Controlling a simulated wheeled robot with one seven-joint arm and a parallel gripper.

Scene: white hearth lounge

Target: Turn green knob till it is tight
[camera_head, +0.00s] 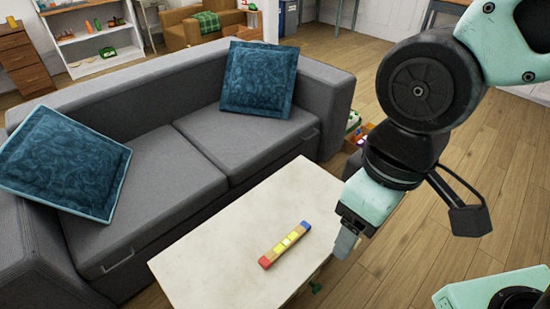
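A small green thing (315,286), likely the green knob, shows just below the right edge of the pale table (210,260). It is partly hidden by the tabletop and too small to make out in detail. My gripper (345,243) hangs beside the table's right edge, above and to the right of the green thing and apart from it in the picture. Its fingers are seen from the side, so whether they are open or shut does not show. No object shows in them.
A bar with red, yellow and blue parts (285,244) lies on the table. A grey sofa (140,190) with two blue cushions stands close along the table's far left side. The wooden floor (400,265) right of the table is clear. A box of items (356,137) stands behind.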

